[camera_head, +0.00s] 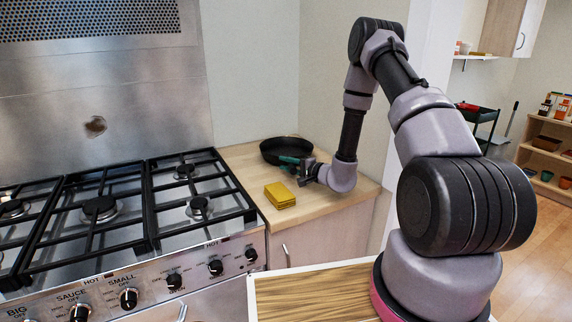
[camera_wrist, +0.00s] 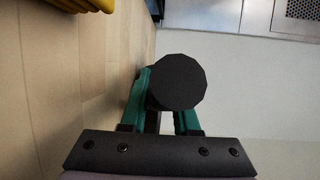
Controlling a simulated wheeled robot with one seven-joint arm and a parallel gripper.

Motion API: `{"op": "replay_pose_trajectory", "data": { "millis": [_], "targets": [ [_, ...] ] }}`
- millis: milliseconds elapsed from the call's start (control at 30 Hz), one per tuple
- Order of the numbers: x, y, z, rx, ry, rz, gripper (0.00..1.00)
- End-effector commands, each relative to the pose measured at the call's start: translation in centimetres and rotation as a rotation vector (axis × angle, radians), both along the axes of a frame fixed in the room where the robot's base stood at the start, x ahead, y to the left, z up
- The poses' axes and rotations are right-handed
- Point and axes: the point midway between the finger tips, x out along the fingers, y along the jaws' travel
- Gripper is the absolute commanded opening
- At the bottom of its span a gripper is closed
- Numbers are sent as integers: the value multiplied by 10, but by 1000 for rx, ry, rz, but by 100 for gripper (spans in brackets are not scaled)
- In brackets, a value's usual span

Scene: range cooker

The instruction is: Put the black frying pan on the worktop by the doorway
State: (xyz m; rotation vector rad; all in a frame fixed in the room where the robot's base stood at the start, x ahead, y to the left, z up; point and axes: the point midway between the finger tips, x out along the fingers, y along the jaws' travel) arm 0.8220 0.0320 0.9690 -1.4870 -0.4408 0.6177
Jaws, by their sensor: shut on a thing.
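The black frying pan (camera_head: 284,150) is at the back of the wooden worktop (camera_head: 240,155), right of the hob, near the wall corner. It looks level, with its base at or very near the wood; I cannot tell if there is a small gap. My gripper (camera_head: 290,164), with green fingers, is shut on the pan's handle at the pan's front right. In the wrist view, the dark round handle end (camera_wrist: 177,82) stands between the green fingers and hides what lies behind it.
A yellow stack (camera_head: 280,195), like sponges or cloths, lies on the worktop just in front of the pan; its edge shows in the wrist view (camera_wrist: 85,4). The gas hob (camera_head: 125,205) with black grates is to the left and is empty. Walls stand behind the worktop.

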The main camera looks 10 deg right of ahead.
Motion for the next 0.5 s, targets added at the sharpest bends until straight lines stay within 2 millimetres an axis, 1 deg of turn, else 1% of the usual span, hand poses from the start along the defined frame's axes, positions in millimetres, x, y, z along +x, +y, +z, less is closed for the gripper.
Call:
{"op": "replay_pose_trajectory", "data": {
  "millis": [167, 500],
  "targets": [
    [1, 0, 1, 0, -4, 0, 0],
    [1, 0, -4, 0, -4, -1, 0]
  ]
}}
